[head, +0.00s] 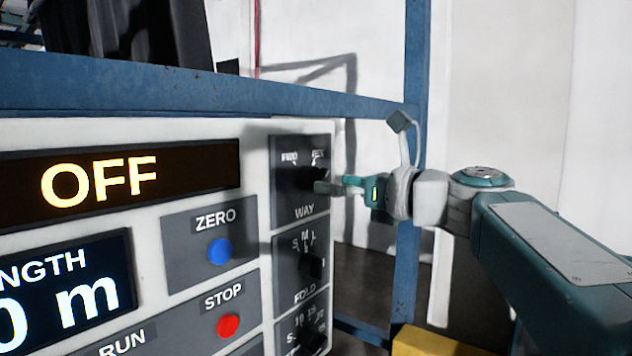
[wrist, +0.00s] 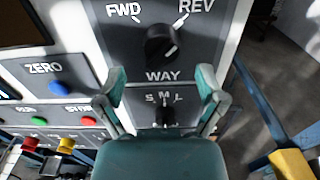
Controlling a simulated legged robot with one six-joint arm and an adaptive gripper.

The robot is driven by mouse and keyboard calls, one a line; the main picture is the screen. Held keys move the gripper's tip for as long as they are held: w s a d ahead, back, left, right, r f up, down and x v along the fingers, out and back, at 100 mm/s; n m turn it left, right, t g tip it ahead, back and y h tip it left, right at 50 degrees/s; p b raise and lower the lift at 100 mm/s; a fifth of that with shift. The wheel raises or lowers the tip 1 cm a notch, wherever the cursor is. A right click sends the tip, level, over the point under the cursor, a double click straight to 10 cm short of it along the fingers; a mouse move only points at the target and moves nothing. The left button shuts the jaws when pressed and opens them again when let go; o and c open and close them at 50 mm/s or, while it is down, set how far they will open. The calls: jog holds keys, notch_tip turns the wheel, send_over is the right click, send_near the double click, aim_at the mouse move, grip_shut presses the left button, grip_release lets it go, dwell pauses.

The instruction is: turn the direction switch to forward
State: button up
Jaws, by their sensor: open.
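The direction switch is a black round knob (wrist: 160,45) on a dark plate marked FWD at its upper left, REV at its upper right and WAY below. Its ridge appears tilted toward REV, but its pointer is hard to read. In the head view the knob (head: 313,178) is partly hidden by my gripper (head: 338,185). In the wrist view my gripper (wrist: 160,85) is open and empty, its two teal fingers spread to either side below the knob. It is close in front of the panel, and I cannot tell whether a finger touches the knob.
Below is the FOLD knob (head: 312,265), marked S, M, L. To the left are the blue ZERO button (head: 219,251), the red STOP button (head: 229,326) and a display reading OFF (head: 100,184). A blue post (head: 414,100) stands right of the panel.

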aim_at(314, 178)
jog(key=shift+x, duration=1.7)
jog(key=shift+w+d, duration=0.1)
jog(key=shift+c, duration=0.3)
jog(key=c, duration=1.1)
